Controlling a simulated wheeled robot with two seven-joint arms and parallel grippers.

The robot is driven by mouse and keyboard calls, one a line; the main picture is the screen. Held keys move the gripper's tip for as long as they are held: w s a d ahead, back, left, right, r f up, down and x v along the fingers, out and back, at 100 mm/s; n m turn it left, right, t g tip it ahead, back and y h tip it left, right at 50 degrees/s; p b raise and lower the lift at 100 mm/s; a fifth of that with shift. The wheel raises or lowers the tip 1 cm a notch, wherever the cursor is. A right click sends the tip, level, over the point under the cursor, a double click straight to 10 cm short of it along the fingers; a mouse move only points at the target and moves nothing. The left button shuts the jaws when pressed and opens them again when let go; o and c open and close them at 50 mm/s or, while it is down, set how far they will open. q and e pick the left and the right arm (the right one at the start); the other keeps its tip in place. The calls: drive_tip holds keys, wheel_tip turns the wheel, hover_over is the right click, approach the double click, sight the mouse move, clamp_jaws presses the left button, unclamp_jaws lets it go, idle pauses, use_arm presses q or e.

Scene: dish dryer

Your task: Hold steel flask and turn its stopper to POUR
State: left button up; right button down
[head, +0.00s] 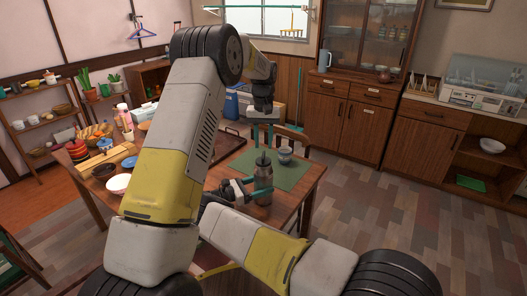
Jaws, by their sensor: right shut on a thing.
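The steel flask (263,173) stands upright near the front of the green mat (292,174) on the wooden table. Its dark stopper (262,158) is on top; any POUR marking is too small to read. My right gripper (260,191) reaches in from the lower left of the flask and is shut on its body. My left gripper (263,146) points down above the stopper. Its two teal fingers are apart, with nothing seen between them, and their tips are just above or beside the stopper's top; I cannot tell whether they touch it.
A blue and white cup (285,155) stands on the mat, close right of the flask. A dark tray (228,143) lies behind left. Bowls, including a white bowl (118,183), crowd the table's left side. A chair (291,138) stands behind the table.

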sight(263, 155)
use_arm(q)
wheel_tip(263, 155, up, 7)
idle(0.3)
idle(0.5)
use_arm(e)
drive_tip(key=shift+c, duration=0.6)
unclamp_jaws()
